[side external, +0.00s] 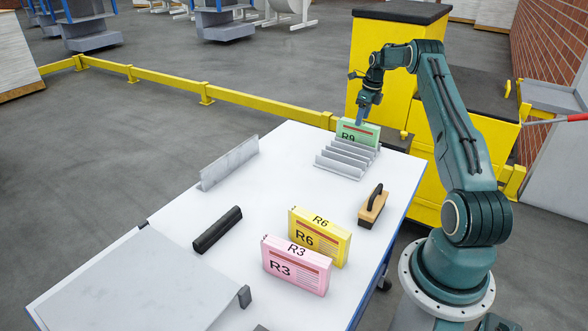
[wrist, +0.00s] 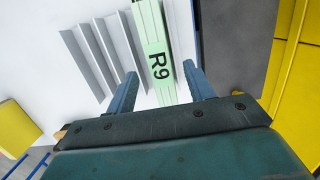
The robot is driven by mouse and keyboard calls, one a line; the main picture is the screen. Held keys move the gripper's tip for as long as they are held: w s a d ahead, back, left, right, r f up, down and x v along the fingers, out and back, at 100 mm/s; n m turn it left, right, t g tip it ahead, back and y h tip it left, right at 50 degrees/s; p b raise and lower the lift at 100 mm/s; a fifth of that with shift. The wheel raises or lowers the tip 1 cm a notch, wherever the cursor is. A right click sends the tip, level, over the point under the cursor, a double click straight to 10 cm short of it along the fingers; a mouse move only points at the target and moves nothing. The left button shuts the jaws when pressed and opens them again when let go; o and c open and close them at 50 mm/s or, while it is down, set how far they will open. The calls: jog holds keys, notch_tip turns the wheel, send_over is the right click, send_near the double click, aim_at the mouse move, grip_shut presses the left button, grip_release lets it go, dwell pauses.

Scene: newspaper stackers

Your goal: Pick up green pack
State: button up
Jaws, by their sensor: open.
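The two blue-grey fingers are open, one on each side of the pack's line. A gap shows between the fingers and the pack, so I do not see it gripped. The pack's lower part is hidden behind the rack in the side view.
A yellow R6 pack (side external: 320,240), a pink R3 pack (side external: 296,268), a wooden-based brush (side external: 373,206) and a black bar (side external: 217,230) are on the white table (side external: 270,185). A grey upright plate (side external: 229,162) stands at left.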

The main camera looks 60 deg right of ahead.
aim_at(358, 129)
jog(key=shift+w+f, duration=0.15)
jog(key=shift+f, duration=0.5)
jog(key=shift+f, duration=0.1)
jog(key=shift+w+f, duration=0.2)
jog(key=shift+f, duration=1.05)
jog(key=shift+w+f, duration=0.15)
jog(key=shift+f, duration=1.1)
jog(key=shift+r, duration=0.1)
grip_shut()
jog(key=shift+r, duration=5)
